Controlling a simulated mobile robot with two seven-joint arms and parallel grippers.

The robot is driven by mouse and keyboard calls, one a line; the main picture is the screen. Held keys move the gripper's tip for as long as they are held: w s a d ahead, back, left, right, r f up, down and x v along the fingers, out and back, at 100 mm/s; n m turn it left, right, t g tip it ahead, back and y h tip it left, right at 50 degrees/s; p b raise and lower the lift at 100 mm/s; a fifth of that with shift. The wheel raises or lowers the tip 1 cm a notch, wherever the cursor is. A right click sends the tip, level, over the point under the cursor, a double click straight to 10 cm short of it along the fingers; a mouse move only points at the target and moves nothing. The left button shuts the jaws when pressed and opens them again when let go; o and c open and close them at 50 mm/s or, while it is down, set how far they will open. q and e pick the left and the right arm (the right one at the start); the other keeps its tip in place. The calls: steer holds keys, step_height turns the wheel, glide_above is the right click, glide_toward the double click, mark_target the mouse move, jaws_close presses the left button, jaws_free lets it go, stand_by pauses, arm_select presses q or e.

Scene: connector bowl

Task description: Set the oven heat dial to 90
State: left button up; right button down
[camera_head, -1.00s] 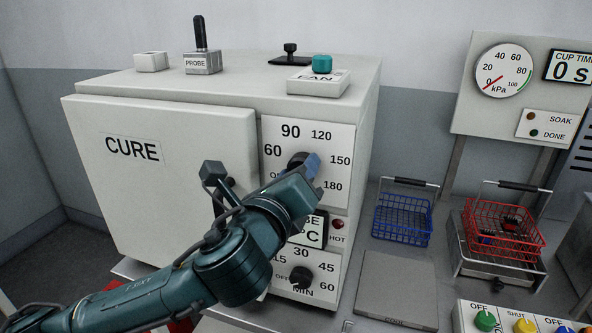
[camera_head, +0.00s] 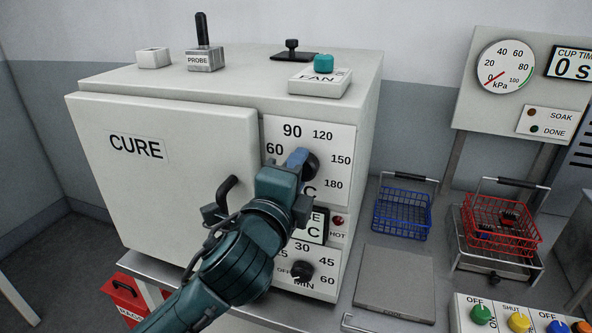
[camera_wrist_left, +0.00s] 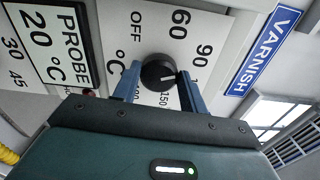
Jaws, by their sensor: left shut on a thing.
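The oven heat dial (camera_head: 312,166) is a round black knob on the white scale panel at the oven's front right; its scale reads 60, 90, 120, 150 and 180. My left gripper (camera_head: 302,160) reaches it from below and is shut on it. In the left wrist view, the two blue fingers of the gripper (camera_wrist_left: 158,86) sit on either side of the dial (camera_wrist_left: 157,72). A white pointer line on the dial faces right, toward the right finger. That finger covers part of the scale, so I cannot tell the exact number. My right gripper is out of view.
The oven door (camera_head: 165,170) marked CURE is shut, with a black handle (camera_head: 227,192) left of my wrist. The minute dial (camera_head: 302,272) is below. A blue basket (camera_head: 402,215) and a red basket (camera_head: 500,226) stand to the right. A grey plate (camera_head: 396,283) lies on the bench.

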arm_select(q)
steer(key=shift+n, duration=0.4)
steer(key=o, duration=1)
steer(key=shift+c, duration=0.2)
